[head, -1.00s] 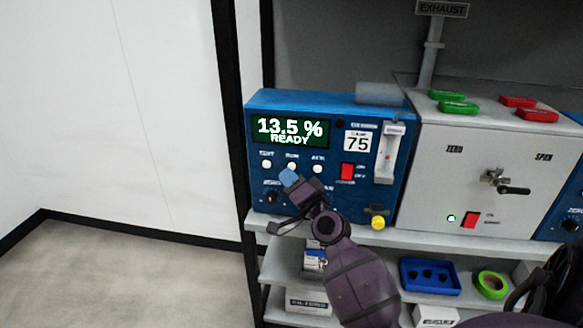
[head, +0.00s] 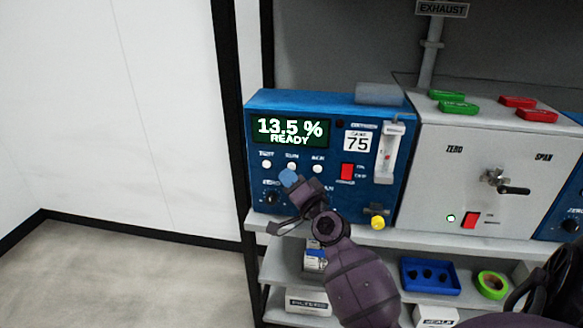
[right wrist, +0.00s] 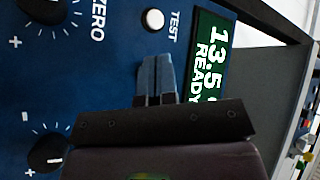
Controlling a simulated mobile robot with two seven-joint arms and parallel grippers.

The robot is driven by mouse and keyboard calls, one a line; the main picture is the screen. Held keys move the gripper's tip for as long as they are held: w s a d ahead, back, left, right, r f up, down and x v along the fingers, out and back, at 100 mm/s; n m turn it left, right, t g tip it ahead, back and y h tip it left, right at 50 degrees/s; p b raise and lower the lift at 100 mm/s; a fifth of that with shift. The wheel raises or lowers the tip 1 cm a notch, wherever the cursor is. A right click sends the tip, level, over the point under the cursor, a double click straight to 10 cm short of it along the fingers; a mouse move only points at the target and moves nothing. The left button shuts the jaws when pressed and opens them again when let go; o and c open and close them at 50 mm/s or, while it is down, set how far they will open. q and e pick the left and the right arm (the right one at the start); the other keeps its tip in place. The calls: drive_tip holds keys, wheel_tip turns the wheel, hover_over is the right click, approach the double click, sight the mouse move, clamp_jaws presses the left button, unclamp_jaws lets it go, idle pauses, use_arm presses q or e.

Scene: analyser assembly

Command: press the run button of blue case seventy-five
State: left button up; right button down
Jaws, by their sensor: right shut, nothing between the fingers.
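Blue case 75 (head: 262,123) stands on the shelf, its display reading 13.5 % READY. Under the display is a row of white buttons: TEST (head: 266,164), RUN (head: 292,167) and ACK (head: 317,169). My right gripper (head: 288,178) is shut and empty, with its blue fingertips just below the RUN button in the head view. I cannot tell whether the tips touch the panel. My left gripper is not in view.
Lower shelves hold a blue tray (head: 430,262) and green tape (head: 492,271).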

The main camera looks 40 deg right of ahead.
drive_tip(key=shift+w+d, duration=0.1)
idle(0.7)
drive_tip(key=shift+w+d, duration=0.2)
drive_tip(key=shift+d, duration=0.05)
idle(0.6)
drive_tip(key=shift+w+d, duration=0.25)
drive_tip(key=shift+d, duration=0.05)
idle(0.4)
drive_tip(key=shift+s+a, duration=0.1)
idle(0.3)
drive_tip(key=shift+s+a, duration=0.5)
drive_tip(key=shift+a, duration=0.05)
